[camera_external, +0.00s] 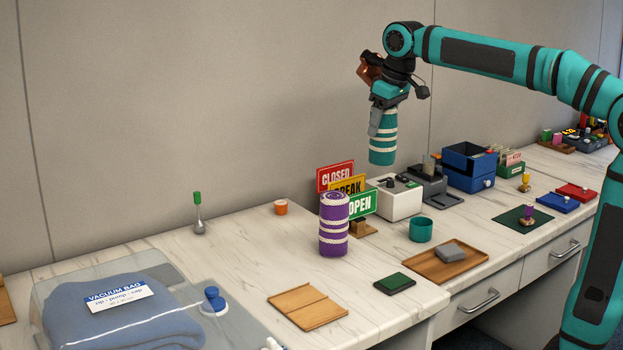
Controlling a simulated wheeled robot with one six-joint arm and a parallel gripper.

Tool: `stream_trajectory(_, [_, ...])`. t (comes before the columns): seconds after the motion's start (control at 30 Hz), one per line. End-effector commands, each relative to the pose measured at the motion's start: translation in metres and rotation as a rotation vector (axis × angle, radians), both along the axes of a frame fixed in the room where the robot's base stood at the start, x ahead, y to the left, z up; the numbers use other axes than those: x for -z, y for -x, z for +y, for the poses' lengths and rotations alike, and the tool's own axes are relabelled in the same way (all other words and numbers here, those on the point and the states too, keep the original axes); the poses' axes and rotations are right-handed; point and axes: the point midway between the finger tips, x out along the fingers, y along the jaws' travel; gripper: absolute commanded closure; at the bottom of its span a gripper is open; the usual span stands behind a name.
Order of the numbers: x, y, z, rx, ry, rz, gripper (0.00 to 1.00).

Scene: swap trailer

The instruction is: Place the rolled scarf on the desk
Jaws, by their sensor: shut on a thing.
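My gripper (384,104) points down above the back of the desk (250,262). It is shut on a teal roll with cream stripes (382,150), which looks like a rolled scarf. The roll hangs upright in the air, clear of the desktop, above and behind the white device. A second roll, purple with white stripes (333,226), stands upright on the desk, to the left of and below my gripper in the picture. The finger contact on the teal roll is small and partly hidden.
Signs (348,185), a white device (394,198) and a dark blue box (468,166) crowd the back. A teal cup (420,230), a wooden tray (426,270) and a wooden board (307,307) lie nearer. A vacuum bag (125,310) fills the left. Bare desktop shows left of the purple roll.

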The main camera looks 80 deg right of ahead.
Motion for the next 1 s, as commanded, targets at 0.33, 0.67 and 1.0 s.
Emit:
stream_trajectory(0.33, [0.045,0.029,-0.016,0.063,-0.003,0.003,0.68])
stream_trajectory(0.67, [0.118,0.028,-0.017,0.062,-0.001,0.001,0.68])
stream_trajectory(1.0, [0.131,0.028,-0.017,0.061,0.001,-0.001,0.68])
